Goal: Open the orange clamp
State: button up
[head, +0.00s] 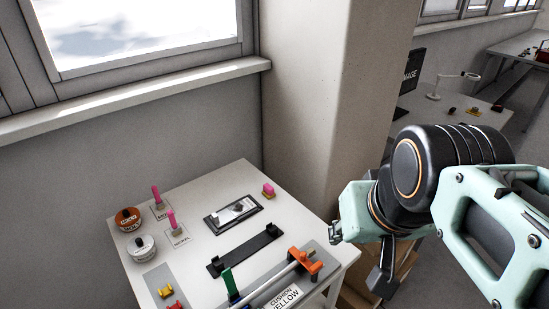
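The orange clamp (310,262) sits at the right end of a grey board (262,295) near the white table's right front edge. A pale rod (278,276) runs from it towards a blue clamp with an upright green lever (228,281). The orange lever lies low over the rod's end; its exact angle is too small to tell. My arm comes in from the right. My gripper (383,281) appears as a dark part hanging below the wrist, right of the clamp and apart from it. Its fingers are not clear, and nothing is seen held in it.
The white table (190,250) also bears a black tray (233,215), a black bracket (244,251), orange and white round containers, pink-topped pieces and small yellow-red parts. A wall and a pillar (325,100) stand behind. Brown boxes (362,270) stand below, right of the table.

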aim_at(300, 256)
jog(key=k+l+u, duration=0.1)
jog(key=u, duration=0.2)
jog(key=i+l+u, duration=0.3)
jog(key=k+j, duration=0.1)
jog(key=l+u, duration=0.1)
jog(key=l, duration=0.15)
